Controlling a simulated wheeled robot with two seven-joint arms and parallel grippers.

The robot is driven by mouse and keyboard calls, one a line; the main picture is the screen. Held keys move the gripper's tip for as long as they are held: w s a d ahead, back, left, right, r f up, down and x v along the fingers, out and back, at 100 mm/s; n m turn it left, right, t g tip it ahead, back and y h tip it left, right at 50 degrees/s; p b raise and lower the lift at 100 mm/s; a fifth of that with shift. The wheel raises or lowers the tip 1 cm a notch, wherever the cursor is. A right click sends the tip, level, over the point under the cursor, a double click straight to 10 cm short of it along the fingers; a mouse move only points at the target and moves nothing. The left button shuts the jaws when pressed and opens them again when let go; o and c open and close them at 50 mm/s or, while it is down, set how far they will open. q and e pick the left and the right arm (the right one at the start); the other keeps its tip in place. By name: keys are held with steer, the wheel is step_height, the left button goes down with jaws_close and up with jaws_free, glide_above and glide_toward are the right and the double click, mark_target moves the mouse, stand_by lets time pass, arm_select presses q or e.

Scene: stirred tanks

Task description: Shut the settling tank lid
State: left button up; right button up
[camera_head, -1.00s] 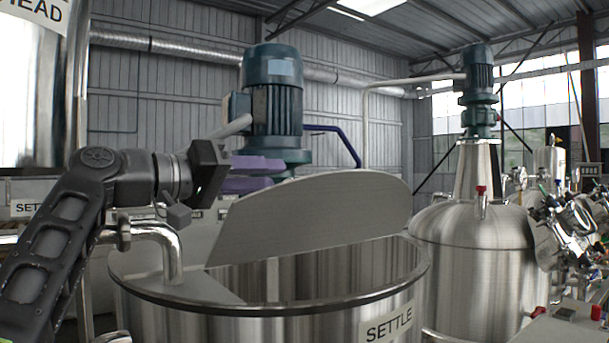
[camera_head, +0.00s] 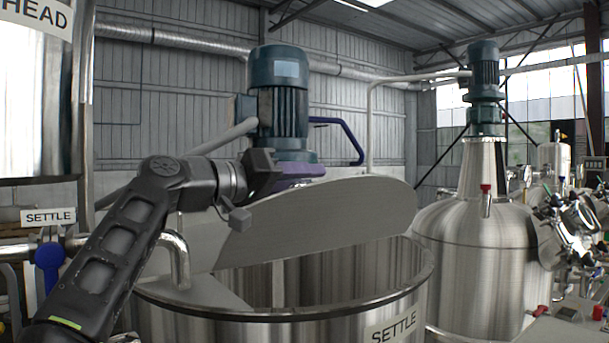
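The settling tank (camera_head: 285,327) is an open steel vessel with a SETTLE label on its front right. Its grey lid (camera_head: 330,222) stands raised, a steeply tilted plate across the tank mouth. My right gripper is out of view.
A blue-green motor (camera_head: 280,100) stands behind the lid, close to my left gripper. A bent steel pipe (camera_head: 180,262) rises at the tank's left rim. A closed steel tank (camera_head: 475,245) stands at the right, with fittings beyond it. A large vessel (camera_head: 30,110) fills the upper left.

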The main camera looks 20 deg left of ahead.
arm_select(q)
steer(key=shift+w, duration=0.1)
jaws_close()
steer(key=shift+d, duration=0.15)
steer(key=shift+f, duration=0.35)
stand_by(0.8)
steer(key=c, duration=0.7)
jaws_free()
steer(key=o, duration=0.7)
steer(key=shift+r, duration=0.2)
steer(key=shift+f, duration=0.15)
